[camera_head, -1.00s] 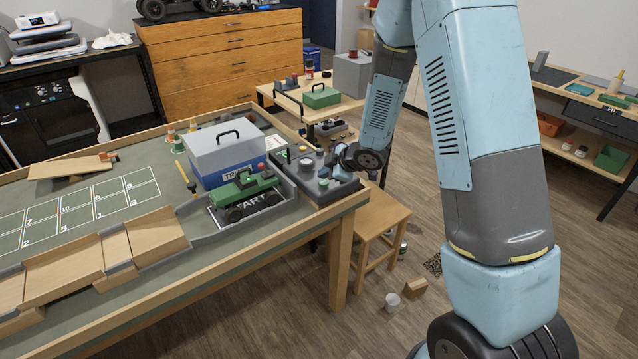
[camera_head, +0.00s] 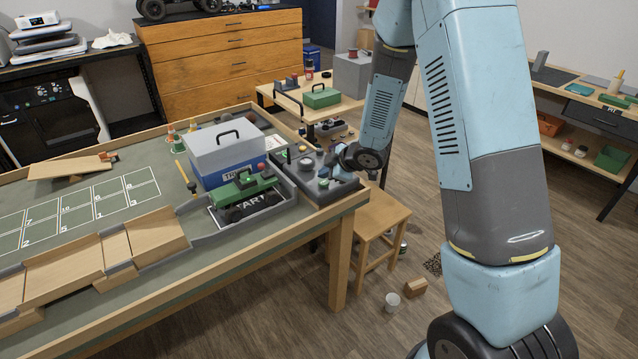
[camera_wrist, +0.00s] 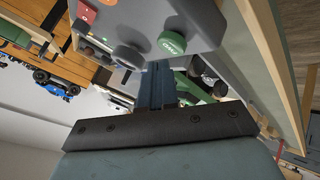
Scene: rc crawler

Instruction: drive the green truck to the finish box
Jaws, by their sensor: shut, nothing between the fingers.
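The green truck (camera_head: 246,193) stands in the grey-walled START bay (camera_head: 282,211), at the right end of the table track, beside a white and blue case. A dark control panel (camera_head: 322,192) with several knobs and buttons sits at the table's right corner. In the wrist view the panel (camera_wrist: 190,14) shows a green button (camera_wrist: 172,43), a dark round knob (camera_wrist: 128,56) and a red button. My gripper (camera_wrist: 158,72) is shut and empty, its tips close to the panel; contact cannot be told. In the head view my gripper (camera_head: 338,156) is small over the panel. I cannot identify the finish box.
Wooden ramps (camera_head: 145,235) lead left from the bay. A numbered grid (camera_head: 85,213), cones and a tilted board (camera_head: 70,167) lie on the table. The white and blue case (camera_head: 226,155) stands behind the truck. A wooden stool (camera_head: 378,225) stands right of the table.

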